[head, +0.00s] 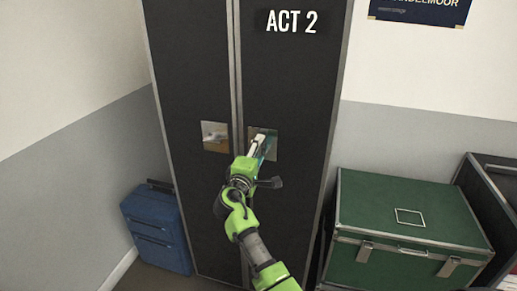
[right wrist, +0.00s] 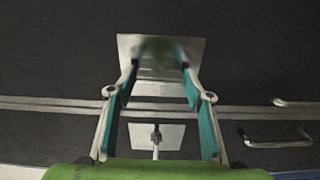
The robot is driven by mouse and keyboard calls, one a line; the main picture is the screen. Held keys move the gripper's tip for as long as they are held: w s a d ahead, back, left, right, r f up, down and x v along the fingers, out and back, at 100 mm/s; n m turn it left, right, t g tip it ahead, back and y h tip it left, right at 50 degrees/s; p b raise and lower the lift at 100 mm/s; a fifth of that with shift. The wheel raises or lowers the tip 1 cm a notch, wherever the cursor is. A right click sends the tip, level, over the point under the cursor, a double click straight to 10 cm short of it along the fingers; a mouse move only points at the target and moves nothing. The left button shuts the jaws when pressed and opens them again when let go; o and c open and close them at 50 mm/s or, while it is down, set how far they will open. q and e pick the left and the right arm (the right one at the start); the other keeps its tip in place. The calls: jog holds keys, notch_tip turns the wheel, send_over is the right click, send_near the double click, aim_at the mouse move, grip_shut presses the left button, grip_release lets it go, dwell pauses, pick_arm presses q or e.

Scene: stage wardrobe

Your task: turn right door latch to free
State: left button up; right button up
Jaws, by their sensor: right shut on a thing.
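The tall black wardrobe has two doors. The right door (head: 284,85) bears the words "ACT 2". The right door latch sits on a metal plate (head: 273,152), largely covered by my gripper in the head view. In the right wrist view its plate (right wrist: 126,45) lies beyond the fingertips. My right gripper (head: 259,142) is at this latch, with its fingers either side of it and shut on it. In the right wrist view the gripper (right wrist: 160,72) hides part of the latch, so its angle is unclear. My left gripper is out of view.
The left door (head: 190,70) has its own latch plate (head: 215,136), also seen in the right wrist view (right wrist: 172,137). A blue suitcase (head: 155,228) stands at left. A green trunk (head: 405,205) and a dark case (head: 492,185) stand at right.

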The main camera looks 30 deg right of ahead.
jog(key=shift+r+n, duration=0.2)
jog(key=shift+n, duration=0.1)
jog(key=o, duration=1)
jog(key=shift+o, duration=0.5)
jog(key=shift+w+f, duration=0.1)
jog(key=shift+f, duration=0.05)
jog(key=v, duration=1.2)
jog(key=shift+d, duration=0.1)
